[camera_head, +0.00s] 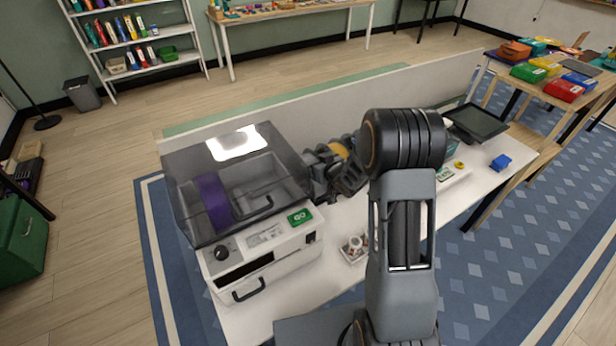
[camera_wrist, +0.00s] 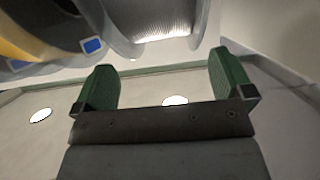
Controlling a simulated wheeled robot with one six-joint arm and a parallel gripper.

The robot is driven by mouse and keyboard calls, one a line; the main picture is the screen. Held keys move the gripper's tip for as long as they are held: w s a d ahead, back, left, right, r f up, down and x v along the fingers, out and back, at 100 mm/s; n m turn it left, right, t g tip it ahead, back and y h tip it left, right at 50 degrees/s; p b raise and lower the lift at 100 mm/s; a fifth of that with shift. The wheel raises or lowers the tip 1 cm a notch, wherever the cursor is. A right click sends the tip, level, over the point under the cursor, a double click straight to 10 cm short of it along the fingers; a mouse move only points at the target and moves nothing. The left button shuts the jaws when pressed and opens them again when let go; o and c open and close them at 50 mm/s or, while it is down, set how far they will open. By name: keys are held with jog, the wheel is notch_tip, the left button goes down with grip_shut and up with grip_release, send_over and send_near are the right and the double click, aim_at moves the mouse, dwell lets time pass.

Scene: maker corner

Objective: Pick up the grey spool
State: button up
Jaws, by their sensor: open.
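In the wrist view, a grey spool (camera_wrist: 163,18) with ridged windings between pale flanges shows at the top centre, cut off by the picture edge. My gripper (camera_wrist: 165,70) has its two green fingers spread wide, with nothing between them. The spool lies beyond the fingertips, roughly in line with the gap, and looks apart from them. In the head view, my gripper (camera_head: 335,175) is at the back of the white table, right of the lidded machine, partly behind my arm. I cannot make out the grey spool clearly there.
A yellow spool (camera_wrist: 25,40) with a dark flange sits left of the grey one. A small tray (camera_head: 354,249) and a blue block (camera_head: 501,162) are on the table.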

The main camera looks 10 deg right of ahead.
aim_at(311, 161)
jog(key=shift+a+p+x, duration=0.2)
jog(key=shift+p+x, duration=0.3)
jog(key=shift+x, duration=1.6)
jog(key=shift+s, duration=0.1)
jog(key=shift+c, duration=0.4)
grip_shut()
jog(key=shift+r, duration=0.1)
